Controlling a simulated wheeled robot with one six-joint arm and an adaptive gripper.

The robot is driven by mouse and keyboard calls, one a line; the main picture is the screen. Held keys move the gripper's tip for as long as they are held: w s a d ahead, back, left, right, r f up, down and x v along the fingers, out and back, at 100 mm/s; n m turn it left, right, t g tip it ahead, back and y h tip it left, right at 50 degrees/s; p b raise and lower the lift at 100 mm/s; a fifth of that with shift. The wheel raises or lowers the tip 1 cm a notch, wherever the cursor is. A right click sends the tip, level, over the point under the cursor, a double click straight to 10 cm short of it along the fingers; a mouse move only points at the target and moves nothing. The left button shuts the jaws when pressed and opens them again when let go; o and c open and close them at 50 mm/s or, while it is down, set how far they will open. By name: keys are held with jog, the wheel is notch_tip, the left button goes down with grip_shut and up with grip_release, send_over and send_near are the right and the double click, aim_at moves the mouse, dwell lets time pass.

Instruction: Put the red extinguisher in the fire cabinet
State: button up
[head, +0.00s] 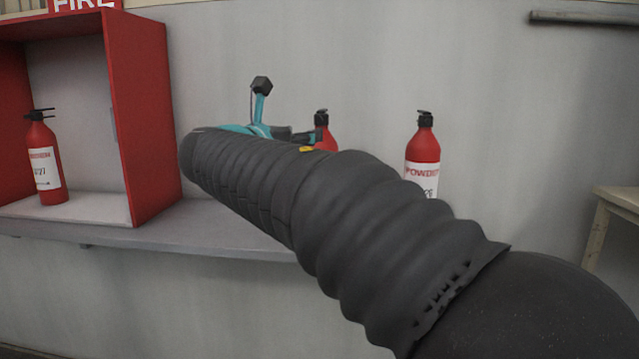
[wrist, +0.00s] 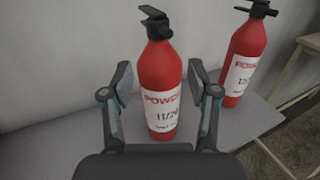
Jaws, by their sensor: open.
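The red fire cabinet (head: 145,110) stands open at the left of the head view, with one red extinguisher (head: 42,160) upright inside it. Two more red extinguishers stand upright on the shelf outside it. The nearer one to my gripper (wrist: 162,90) shows in the wrist view between my open fingers; in the head view only its top (head: 322,130) shows behind my arm. The other extinguisher (wrist: 243,60) stands to its right, also in the head view (head: 423,155). My gripper (wrist: 160,92) is open, with a finger on each side of the middle extinguisher. I cannot tell if they touch it.
The grey shelf (head: 215,228) runs along the wall under the cabinet. A wooden stool or table (head: 615,200) stands at the right. A dark bar (head: 585,18) is on the wall at upper right. The shelf between cabinet and extinguishers looks clear.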

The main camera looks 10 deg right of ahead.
aim_at(318, 125)
jog(key=shift+r+p+x, duration=0.15)
jog(key=shift+p+x, duration=0.1)
jog(key=shift+x, duration=2.1)
jog(key=shift+r+p+x, duration=0.2)
jog(key=shift+p+x, duration=0.05)
jog(key=shift+x, duration=2.05)
jog(key=shift+a, duration=0.15)
grip_shut()
jog(key=shift+r, duration=0.2)
